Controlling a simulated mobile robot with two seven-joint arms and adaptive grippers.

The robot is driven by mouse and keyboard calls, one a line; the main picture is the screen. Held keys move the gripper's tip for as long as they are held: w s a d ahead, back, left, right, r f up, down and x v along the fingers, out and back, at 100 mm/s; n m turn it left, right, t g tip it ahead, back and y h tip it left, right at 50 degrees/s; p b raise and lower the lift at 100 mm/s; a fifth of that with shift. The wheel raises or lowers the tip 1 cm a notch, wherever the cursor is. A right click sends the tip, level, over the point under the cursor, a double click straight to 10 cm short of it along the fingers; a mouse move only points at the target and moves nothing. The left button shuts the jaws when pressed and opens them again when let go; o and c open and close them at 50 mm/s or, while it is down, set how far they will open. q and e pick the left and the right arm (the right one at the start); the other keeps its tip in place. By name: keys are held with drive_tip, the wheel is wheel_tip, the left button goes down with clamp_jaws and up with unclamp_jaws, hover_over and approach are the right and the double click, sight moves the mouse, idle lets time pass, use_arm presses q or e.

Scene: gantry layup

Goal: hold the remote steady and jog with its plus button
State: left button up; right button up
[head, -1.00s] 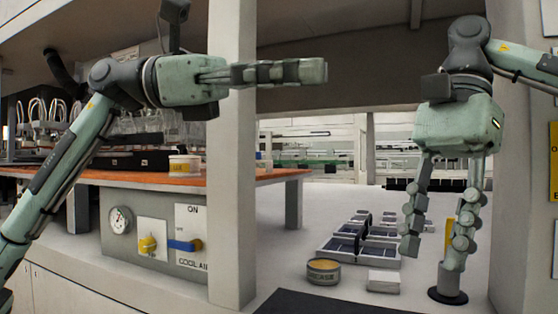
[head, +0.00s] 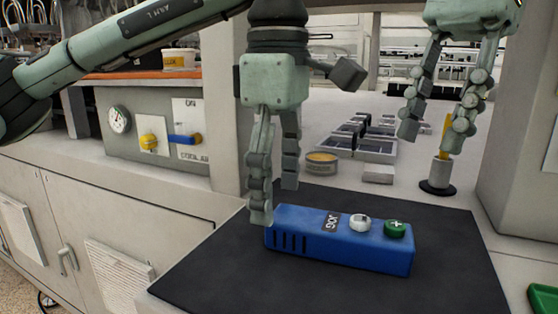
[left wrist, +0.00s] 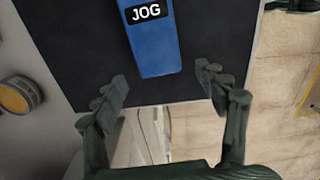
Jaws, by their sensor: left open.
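The blue remote (head: 325,247) lies on a black mat (head: 225,270) in the head view. It has a JOG label, a white button (head: 360,222) and a green plus button (head: 395,228) towards its right end. My left gripper (head: 275,205) points down at the remote's left end, fingers apart. In the left wrist view the remote (left wrist: 155,55) lies ahead of the open fingers (left wrist: 165,85), with its near end just beyond the gap; its buttons are out of that view. My right gripper (head: 430,140) hangs at the upper right with fingers spread, away from the remote.
A holder with a yellow item (head: 440,172) stands below my right gripper. A round tin (head: 320,162), a white block (head: 378,174) and trays (head: 375,150) lie behind the mat. A beige pillar (head: 228,110) stands at left; a green tray (head: 543,300) is at lower right.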

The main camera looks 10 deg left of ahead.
sight(278, 212)
use_arm(q)
drive_tip(key=shift+f, duration=2)
drive_tip(key=shift+c, duration=0.4)
drive_tip(key=c, duration=1.4)
use_arm(e)
clamp_jaws()
